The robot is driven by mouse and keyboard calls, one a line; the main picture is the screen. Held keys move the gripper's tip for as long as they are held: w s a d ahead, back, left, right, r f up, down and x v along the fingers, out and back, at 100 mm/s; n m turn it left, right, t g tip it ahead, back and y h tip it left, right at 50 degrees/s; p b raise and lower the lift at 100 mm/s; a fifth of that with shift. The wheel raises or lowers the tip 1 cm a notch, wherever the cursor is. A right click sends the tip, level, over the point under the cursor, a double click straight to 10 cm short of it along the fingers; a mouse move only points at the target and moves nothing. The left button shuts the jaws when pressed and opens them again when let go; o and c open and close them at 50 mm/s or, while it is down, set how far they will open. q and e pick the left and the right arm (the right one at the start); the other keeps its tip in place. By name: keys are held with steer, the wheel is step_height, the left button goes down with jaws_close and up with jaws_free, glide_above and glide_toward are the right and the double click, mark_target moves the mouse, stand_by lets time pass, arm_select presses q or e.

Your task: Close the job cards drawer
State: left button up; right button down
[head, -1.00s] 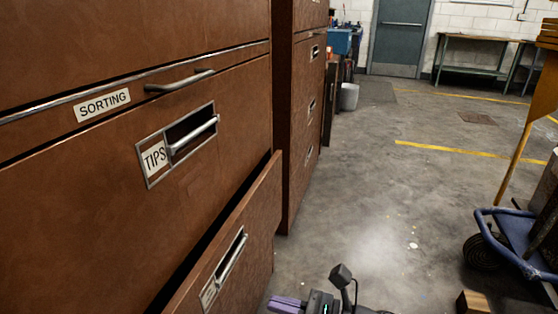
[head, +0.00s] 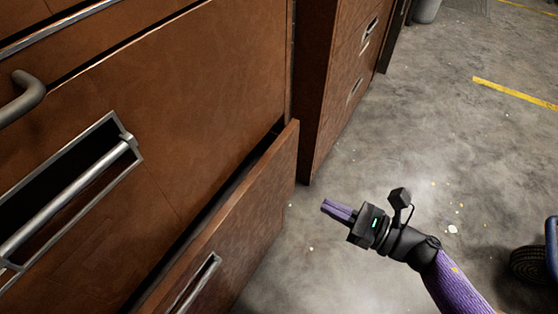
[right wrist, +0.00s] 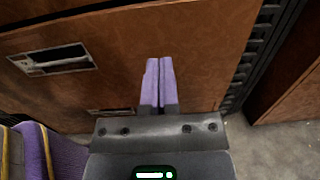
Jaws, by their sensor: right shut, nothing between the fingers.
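The lower drawer (head: 250,225) stands pulled out of the brown cabinet, with a dark gap behind its front. I cannot read its label in the head view now. Its metal handle (head: 195,285) shows at the bottom edge. My right gripper (head: 326,207) is shut and empty, to the right of the drawer front and apart from it, fingers pointing toward it. In the right wrist view the closed purple fingers (right wrist: 158,65) point at a brown front with a recessed handle (right wrist: 52,60). My left gripper is out of sight.
The drawer above has a large metal handle (head: 70,195) and looks shut. A second brown cabinet (head: 340,75) stands just beyond.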

mark_target(260, 175)
steer(key=b+x, duration=0.2)
steer(key=x, duration=0.9)
steer(key=shift+w+a, duration=0.1)
steer(key=shift+a, duration=0.3)
steer(key=shift+w+a, duration=0.4)
steer(key=shift+a, duration=0.15)
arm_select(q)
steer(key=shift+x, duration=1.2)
